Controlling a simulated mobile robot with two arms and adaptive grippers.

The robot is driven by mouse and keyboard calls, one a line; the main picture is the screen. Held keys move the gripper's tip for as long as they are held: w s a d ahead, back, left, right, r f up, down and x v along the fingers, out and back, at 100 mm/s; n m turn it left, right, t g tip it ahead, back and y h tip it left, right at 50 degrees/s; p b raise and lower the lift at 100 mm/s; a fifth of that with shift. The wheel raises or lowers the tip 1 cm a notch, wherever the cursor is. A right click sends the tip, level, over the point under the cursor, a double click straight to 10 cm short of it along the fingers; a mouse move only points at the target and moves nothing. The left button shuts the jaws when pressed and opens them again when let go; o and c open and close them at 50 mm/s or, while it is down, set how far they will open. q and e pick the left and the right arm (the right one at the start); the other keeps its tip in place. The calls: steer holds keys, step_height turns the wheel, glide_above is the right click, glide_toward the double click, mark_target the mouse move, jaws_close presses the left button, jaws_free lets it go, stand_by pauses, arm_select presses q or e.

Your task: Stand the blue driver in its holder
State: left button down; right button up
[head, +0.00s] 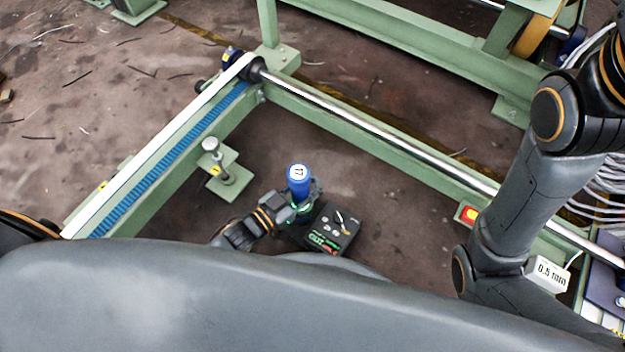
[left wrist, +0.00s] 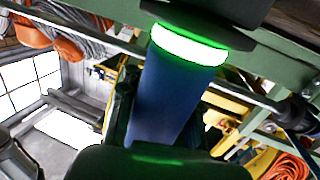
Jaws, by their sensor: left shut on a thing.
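The blue driver (head: 299,188) has a white end cap marked 17 and a glowing green ring lower down. It looks roughly upright in the head view, with its cap toward the camera. My left gripper (head: 302,206) is shut around its body, beside a black box. In the left wrist view, the blue barrel (left wrist: 168,100) and its bright green ring fill the middle between dark finger parts. The driver's lower end is hidden, so I cannot tell whether it touches anything. I cannot make out its holder with certainty. My right gripper is out of view; only that arm shows at the right.
The black box (head: 318,240) with printed markings sits close to the right of the driver. Green frame beams (head: 385,140), a blue belt (head: 165,160) and a steel rod (head: 370,127) border the open floor.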

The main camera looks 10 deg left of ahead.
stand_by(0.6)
arm_select(q)
steer(key=c, duration=0.9)
jaws_free()
steer(key=shift+o, duration=0.2)
steer(key=v, duration=1.2)
steer(key=shift+f, duration=0.2)
